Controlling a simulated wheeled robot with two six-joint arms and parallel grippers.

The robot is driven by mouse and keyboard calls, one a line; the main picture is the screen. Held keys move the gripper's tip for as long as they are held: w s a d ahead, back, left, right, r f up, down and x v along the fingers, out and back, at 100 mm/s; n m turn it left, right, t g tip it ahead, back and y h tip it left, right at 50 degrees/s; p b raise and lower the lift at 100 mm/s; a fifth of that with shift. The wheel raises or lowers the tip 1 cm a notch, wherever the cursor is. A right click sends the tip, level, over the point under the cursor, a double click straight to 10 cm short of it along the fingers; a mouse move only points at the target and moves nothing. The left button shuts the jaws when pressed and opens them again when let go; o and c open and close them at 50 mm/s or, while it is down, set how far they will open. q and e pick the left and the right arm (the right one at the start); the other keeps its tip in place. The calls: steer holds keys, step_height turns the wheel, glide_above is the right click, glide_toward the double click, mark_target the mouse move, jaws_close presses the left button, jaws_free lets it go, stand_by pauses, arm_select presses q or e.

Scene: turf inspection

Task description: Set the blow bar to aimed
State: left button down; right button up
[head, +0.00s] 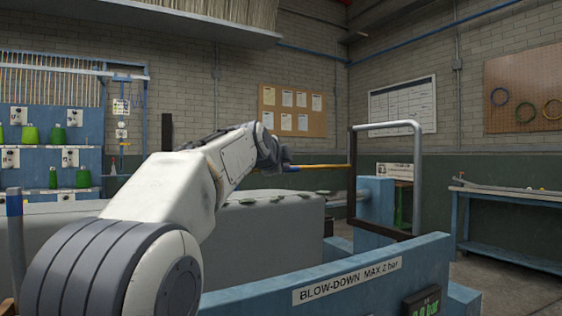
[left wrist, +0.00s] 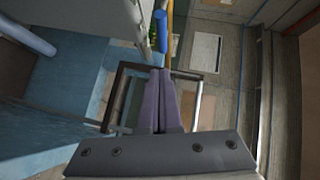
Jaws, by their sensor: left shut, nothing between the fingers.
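My left gripper (head: 286,163) is shut and empty at the end of my arm, in the middle of the head view. An orange-yellow rod (head: 325,166) lies level just right of it; a blue-ended piece (left wrist: 161,32) and the rod (left wrist: 170,10) show beyond the fingertips in the left wrist view. I cannot tell whether the fingers touch it. An upright frame of dark bar and grey pipe (head: 416,175) stands right of the rod. I cannot tell which part is the blow bar. The shut fingers (left wrist: 161,74) show against the frame (left wrist: 115,95) in the wrist view.
A blue panel labelled BLOW-DOWN MAX 2 bar (head: 348,281) stands in front, with a green-lit display (head: 424,306) at its right. A grey padded bed (head: 265,215) lies behind. A blue bench (head: 510,210) stands right.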

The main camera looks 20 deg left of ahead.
arm_select(q)
steer(key=v, duration=0.5)
steer(key=shift+s+d, duration=0.1)
steer(key=shift+d, duration=0.25)
